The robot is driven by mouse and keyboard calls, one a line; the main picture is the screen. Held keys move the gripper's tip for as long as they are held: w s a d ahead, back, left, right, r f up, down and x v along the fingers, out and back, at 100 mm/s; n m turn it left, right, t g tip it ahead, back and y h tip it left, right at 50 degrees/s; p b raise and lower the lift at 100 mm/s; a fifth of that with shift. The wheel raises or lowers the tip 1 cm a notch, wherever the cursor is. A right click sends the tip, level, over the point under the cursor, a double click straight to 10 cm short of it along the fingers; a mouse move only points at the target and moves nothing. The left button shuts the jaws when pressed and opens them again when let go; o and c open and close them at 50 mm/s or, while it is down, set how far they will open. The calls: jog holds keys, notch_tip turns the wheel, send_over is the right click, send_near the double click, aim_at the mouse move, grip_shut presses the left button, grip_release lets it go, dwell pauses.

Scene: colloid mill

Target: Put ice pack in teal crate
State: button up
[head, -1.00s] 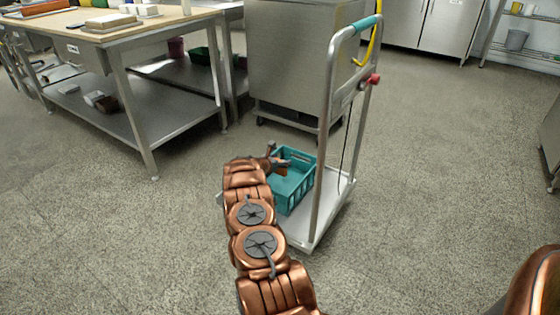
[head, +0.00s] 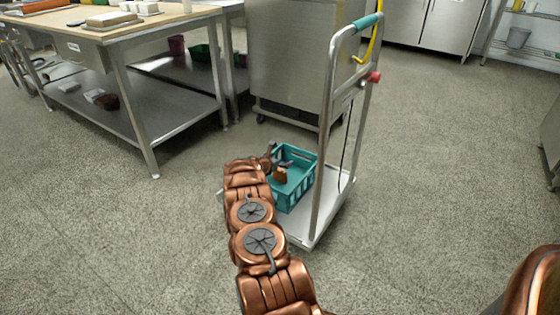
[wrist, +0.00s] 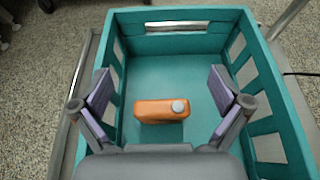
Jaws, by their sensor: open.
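The teal crate (head: 300,190) stands on the platform trolley, and its open top and slotted walls fill much of the wrist view (wrist: 275,85). The ice pack, an orange block with a round pale cap (wrist: 160,111), is inside the crate's walls; it shows as a small orange patch in the head view (head: 280,176). I cannot tell whether it rests fully on the crate floor. My gripper (wrist: 163,88) is open over the crate, with its purple-padded fingers apart on either side of the pack and not touching it.
The trolley's tall handle (head: 328,120) rises right beside the crate. A steel workbench (head: 125,95) stands at the left and a steel cabinet (head: 290,60) behind the trolley. The floor to the right is clear.

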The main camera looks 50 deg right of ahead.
jog(key=shift+r, duration=0.15)
jog(key=shift+r+b, duration=0.25)
jog(key=shift+b, duration=0.05)
jog(key=s+a+r+m+g+y+p, duration=0.1)
jog(key=s+a+r+m, duration=0.25)
jog(key=a+r, duration=0.55)
jog(key=s+a+r+m+g+y+p, duration=0.1)
jog(key=s+a+r+m, duration=0.25)
jog(key=a+r, duration=0.55)
jog(key=s+a+r+m+g+y+p, duration=0.15)
jog(key=s+a+r+m, duration=0.35)
jog(key=a, duration=0.7)
jog(key=s+a+r+m+y, duration=0.2)
jog(key=s+a, duration=0.6)
jog(key=a, duration=0.4)
jog(key=s+a+r+m+y, duration=0.2)
jog(key=s+a+y, duration=0.2)
jog(key=s+a, duration=0.5)
jog(key=s+a+r+m+y, duration=0.2)
jog(key=s+a, duration=0.7)
jog(key=a, duration=0.8)
jog(key=shift+a+r+y, duration=0.2)
jog(key=shift+r+y, duration=0.35)
jog(key=shift+y, duration=0.5)
jog(key=shift+r, duration=0.1)
